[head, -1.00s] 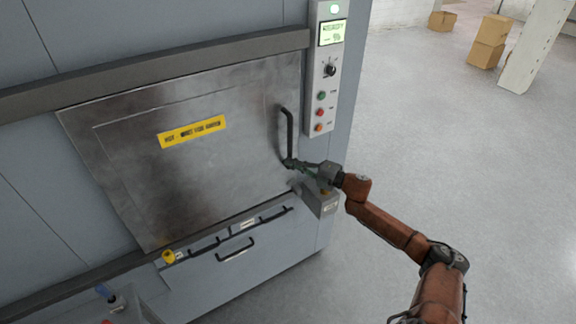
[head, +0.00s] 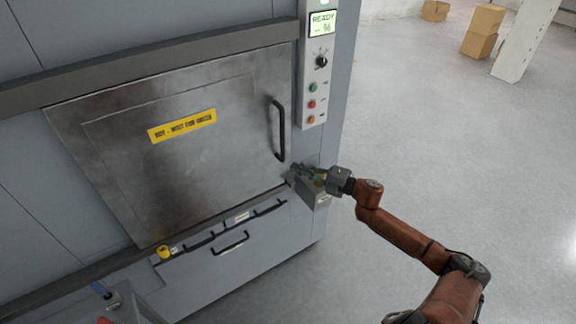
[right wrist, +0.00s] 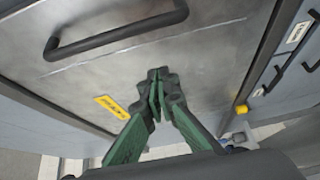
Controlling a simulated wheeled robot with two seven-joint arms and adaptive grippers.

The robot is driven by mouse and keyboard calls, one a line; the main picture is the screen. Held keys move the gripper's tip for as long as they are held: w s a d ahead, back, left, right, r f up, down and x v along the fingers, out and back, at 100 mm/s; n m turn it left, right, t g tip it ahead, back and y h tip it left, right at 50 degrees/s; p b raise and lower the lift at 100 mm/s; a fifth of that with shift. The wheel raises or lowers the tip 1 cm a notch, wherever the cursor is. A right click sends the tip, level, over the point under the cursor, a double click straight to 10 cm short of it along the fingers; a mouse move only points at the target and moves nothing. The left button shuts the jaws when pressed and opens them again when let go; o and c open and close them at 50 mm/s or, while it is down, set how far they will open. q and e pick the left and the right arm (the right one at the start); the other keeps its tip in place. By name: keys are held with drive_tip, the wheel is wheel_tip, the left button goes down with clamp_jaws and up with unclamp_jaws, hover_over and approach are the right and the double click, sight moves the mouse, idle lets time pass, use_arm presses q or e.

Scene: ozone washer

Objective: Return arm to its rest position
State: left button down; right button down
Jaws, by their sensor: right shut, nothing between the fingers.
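My right arm (head: 415,240) reaches in from the lower right, and my right gripper (head: 294,170) is shut and empty. It is just right of and below the lower end of the black door handle (head: 281,130). In the right wrist view the green fingers (right wrist: 158,78) meet at their tips, apart from the handle (right wrist: 115,35). The metal washer door (head: 180,140) is closed or nearly so and carries a yellow label (head: 182,126). My left gripper is not in view.
A control panel (head: 317,75) with a lit display is right of the door. A small grey box (head: 314,193) sits below my right gripper. Drawer handles (head: 231,243) and a yellow knob (head: 163,252) are lower down. Open floor (head: 440,130) lies to the right, with cardboard boxes (head: 482,30) beyond.

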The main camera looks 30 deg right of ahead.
drive_tip(key=shift+v, duration=0.8)
